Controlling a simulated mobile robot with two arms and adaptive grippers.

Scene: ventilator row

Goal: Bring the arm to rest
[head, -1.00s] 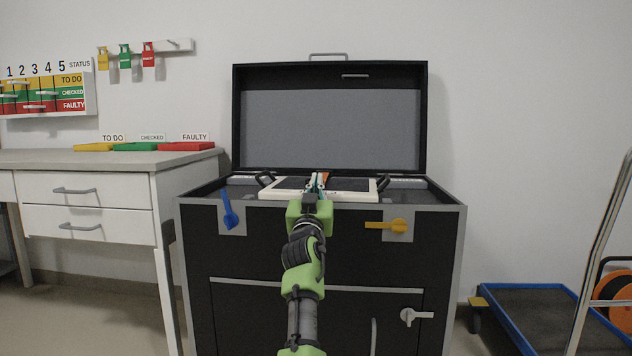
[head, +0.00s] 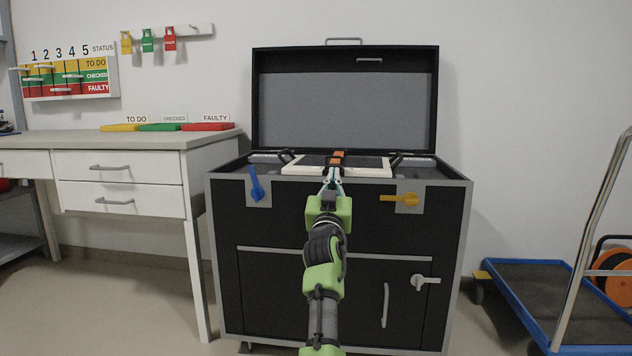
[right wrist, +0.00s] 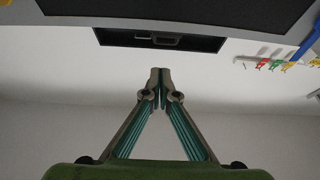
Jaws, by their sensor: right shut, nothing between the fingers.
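My right arm comes up from the bottom of the head view, and its green gripper (head: 332,176) is in front of the black cabinet (head: 300,222). The fingers point at the cabinet's top edge and are shut with nothing between them. In the right wrist view the fingertips (right wrist: 159,84) meet, with pale wall behind them. A white-framed panel (head: 364,172) with dark handles lies on the cabinet top, with orange pieces (head: 338,156) at its middle. The gripper appears apart from the panel. My left gripper is not in view.
The cabinet's lid (head: 345,105) stands open. A blue lever (head: 257,186) and a yellow lever (head: 402,199) sit on its front. A white desk (head: 120,180) is at the left. A blue-edged cart (head: 545,300) is at the right. Floor between desk and cabinet is narrow.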

